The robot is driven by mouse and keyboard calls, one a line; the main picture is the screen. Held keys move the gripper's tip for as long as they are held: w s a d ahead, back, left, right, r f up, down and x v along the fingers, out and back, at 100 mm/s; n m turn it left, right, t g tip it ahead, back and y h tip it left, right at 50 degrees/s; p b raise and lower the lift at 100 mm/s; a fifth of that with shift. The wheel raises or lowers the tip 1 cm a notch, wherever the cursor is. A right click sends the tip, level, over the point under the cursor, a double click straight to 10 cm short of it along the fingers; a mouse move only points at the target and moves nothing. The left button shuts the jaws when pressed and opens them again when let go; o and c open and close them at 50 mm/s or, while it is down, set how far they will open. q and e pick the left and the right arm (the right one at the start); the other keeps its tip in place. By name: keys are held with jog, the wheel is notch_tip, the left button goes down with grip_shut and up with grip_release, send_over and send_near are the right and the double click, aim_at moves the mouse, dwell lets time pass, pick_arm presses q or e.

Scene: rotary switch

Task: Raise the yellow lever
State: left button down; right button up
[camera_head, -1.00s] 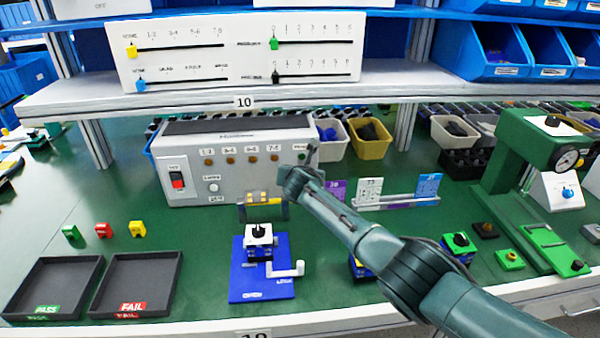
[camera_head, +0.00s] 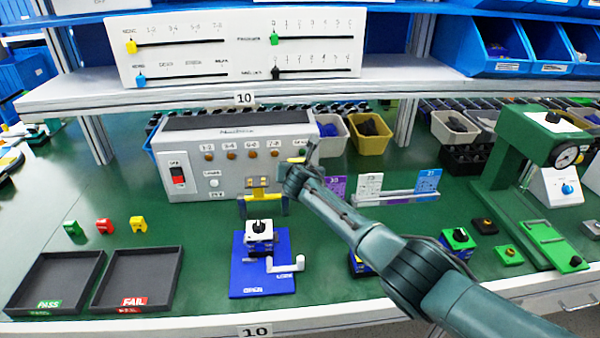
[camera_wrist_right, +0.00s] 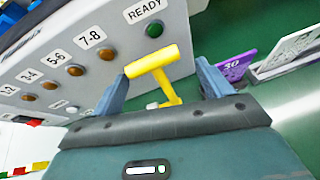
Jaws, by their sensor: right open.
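The yellow lever (camera_wrist_right: 155,65) has a T-shaped handle and shows in the right wrist view below the READY lamp of the grey tester box (camera_wrist_right: 130,35). A small yellow part of it shows in the head view (camera_head: 297,160), at the right end of the box (camera_head: 235,150). My right gripper (camera_wrist_right: 166,82) is open, with one blue-grey finger on each side of the lever. I cannot tell whether either finger touches it. In the head view my right gripper (camera_head: 304,163) hides most of the lever. My left gripper is not in view.
A yellow bracket (camera_head: 265,208) stands at the box front, behind a blue fixture (camera_head: 262,280) with a white crank. Two dark trays (camera_head: 140,258) lie front left. Card stands (camera_head: 368,188) are right of the gripper. A white shelf (camera_head: 390,72) overhangs the box.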

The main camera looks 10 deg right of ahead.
pick_arm(q)
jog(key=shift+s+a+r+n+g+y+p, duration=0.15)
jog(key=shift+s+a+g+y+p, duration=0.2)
jog(key=shift+p, duration=0.5)
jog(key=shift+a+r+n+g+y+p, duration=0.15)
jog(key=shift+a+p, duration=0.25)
jog(key=shift+p, duration=0.45)
pick_arm(e)
jog(key=v, duration=1.2)
jog(key=shift+s, duration=0.35)
jog(key=shift+a+r, duration=0.1)
jog(key=shift+a, duration=0.05)
